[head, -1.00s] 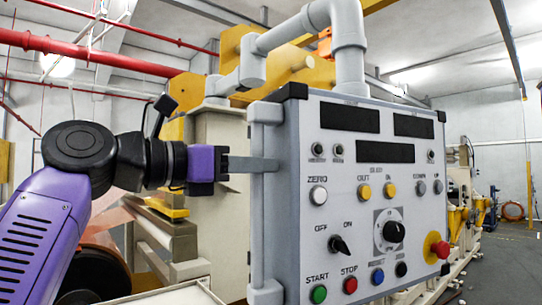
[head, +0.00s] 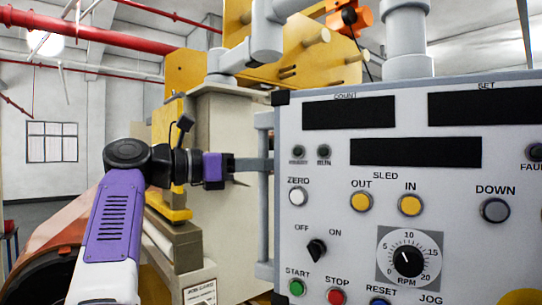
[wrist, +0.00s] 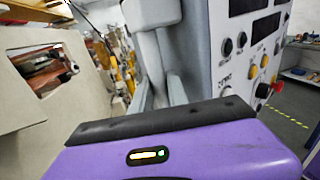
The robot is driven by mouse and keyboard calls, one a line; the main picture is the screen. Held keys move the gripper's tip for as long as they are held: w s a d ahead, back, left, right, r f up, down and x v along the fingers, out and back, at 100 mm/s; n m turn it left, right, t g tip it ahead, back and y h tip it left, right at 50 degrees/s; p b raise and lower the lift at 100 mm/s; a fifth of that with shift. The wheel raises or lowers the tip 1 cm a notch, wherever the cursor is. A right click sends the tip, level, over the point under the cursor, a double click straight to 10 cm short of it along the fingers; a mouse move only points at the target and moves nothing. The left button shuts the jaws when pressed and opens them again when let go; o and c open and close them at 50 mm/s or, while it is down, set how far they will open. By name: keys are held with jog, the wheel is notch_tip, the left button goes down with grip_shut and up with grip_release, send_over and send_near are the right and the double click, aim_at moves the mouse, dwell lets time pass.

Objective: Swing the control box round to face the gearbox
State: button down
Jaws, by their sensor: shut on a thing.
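The control box (head: 345,185) is a large grey panel with dark displays, a dial and coloured buttons. It hangs from a thick grey pipe arm (head: 408,40) and its front faces the head camera almost squarely, the right part cut off. A vertical grey handle (head: 263,225) runs along its left edge. My gripper (head: 258,165) is shut on this handle near its upper part, reaching in from the left. I cannot tell for certain which part is the gearbox.
A beige machine housing (head: 222,125) with yellow plates (head: 180,85) stands behind and left of the box, close to my gripper. An orange-brown roll or cover (head: 60,225) lies low at the left, behind my arm. Red pipes (head: 90,46) run overhead.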

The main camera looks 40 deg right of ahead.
jog(key=w+d+m+g+y+p, duration=0.1)
jog(key=w+d+g+p, duration=0.1)
jog(key=d, duration=0.4)
jog(key=shift+w+m+g+p, duration=0.3)
jog(key=shift+m+p, duration=0.1)
jog(key=shift+p, duration=0.1)
jog(key=c, duration=1.3)
grip_release()
jog(key=shift+a, duration=0.15)
